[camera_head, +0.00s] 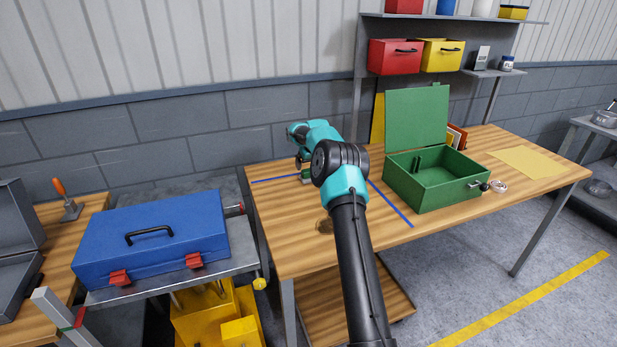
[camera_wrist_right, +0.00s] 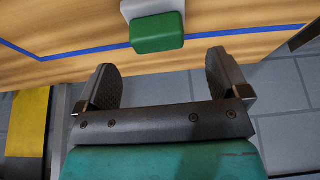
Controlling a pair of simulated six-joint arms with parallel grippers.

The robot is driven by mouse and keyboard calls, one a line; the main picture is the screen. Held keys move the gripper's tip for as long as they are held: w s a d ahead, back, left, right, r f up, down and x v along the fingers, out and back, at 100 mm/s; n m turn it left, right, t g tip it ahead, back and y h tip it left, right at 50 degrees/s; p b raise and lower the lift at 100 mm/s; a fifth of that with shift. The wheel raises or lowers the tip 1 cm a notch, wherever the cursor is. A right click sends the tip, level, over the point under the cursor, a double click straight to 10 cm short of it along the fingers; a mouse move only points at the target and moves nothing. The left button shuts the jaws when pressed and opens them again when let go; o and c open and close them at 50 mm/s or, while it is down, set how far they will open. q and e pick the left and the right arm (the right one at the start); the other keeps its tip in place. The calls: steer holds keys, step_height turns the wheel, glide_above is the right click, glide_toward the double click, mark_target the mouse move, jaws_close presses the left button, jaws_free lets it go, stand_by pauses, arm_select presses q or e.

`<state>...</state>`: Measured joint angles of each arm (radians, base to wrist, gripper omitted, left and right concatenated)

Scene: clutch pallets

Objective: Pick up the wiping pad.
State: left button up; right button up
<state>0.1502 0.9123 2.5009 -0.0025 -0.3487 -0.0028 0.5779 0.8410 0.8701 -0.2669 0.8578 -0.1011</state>
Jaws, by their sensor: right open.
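The wiping pad (camera_wrist_right: 158,32), a small green block with a white-grey part behind it, lies on the wooden table in the right wrist view. In the head view a small green bit of the pad (camera_head: 306,176) shows beside my right arm, partly hidden. My right gripper (camera_wrist_right: 165,78) is open and empty, with its two dark fingers apart. The pad lies beyond the fingertips, roughly in line with the gap between them, and is not between them. In the head view the right gripper (camera_head: 299,161) is mostly hidden by its own wrist. My left gripper is not in view.
An open green box (camera_head: 437,184) stands on the table to the right of my arm. A blue toolbox (camera_head: 152,235) sits on a cart at left. Blue tape lines (camera_head: 390,203) mark the tabletop. A shelf with red (camera_head: 394,57) and yellow boxes stands behind.

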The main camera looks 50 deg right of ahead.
steer(key=shift+f, duration=0.1)
steer(key=shift+x, duration=2.55)
steer(key=shift+s+d, duration=0.1)
steer(key=c, duration=1)
steer(key=shift+r, duration=1.8)
steer(key=s+a, duration=0.3)
steer(key=a, duration=0.1)
steer(key=s+a+r, duration=0.1)
steer(key=s+a, duration=0.6)
steer(key=a, duration=0.1)
steer(key=shift+s+r, duration=0.2)
steer(key=shift+s, duration=0.1)
